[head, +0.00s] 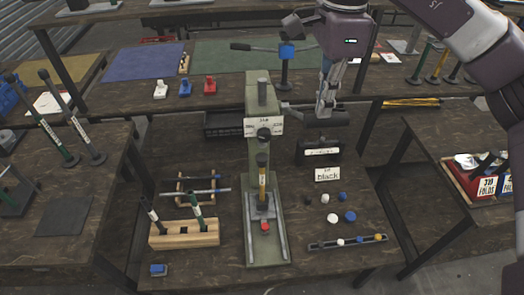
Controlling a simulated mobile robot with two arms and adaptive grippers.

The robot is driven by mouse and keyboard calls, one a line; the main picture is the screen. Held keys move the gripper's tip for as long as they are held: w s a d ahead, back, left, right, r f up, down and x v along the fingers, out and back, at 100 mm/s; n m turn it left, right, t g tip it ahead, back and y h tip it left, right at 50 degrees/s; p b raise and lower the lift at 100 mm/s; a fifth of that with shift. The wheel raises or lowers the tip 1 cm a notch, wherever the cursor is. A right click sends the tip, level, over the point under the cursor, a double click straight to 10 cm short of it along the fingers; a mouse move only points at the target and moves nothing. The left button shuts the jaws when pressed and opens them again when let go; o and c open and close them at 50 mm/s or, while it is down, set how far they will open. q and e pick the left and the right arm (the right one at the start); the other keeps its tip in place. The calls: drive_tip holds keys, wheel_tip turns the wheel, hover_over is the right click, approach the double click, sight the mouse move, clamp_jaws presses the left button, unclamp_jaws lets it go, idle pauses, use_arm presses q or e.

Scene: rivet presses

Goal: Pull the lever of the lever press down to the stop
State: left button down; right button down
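The grey-green press (257,97) stands upright in the middle of the near table, with a white label across its column and a dark round pivot below it. A thick dark handle (327,120) lies level to the right of the column; I cannot tell whether it joins the press as its lever. My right gripper (323,113) points down from the upper right, its fingertips at this handle. The fingers look close together, but whether they grip it is unclear. A yellow-banded upright part (262,185) and a red piece (265,226) sit on the press base. My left gripper is out of view.
A wooden block (185,235) with green-handled tools stands left of the press. Right of it are a labelled black box (319,152), a "black" card (328,174), blue and white knobs, and a slotted strip (347,242). A blue-headed device (287,51) stands behind.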

drive_tip(key=shift+r+p, duration=2.3)
drive_tip(key=shift+r, duration=0.3)
drive_tip(key=shift+f, duration=0.1)
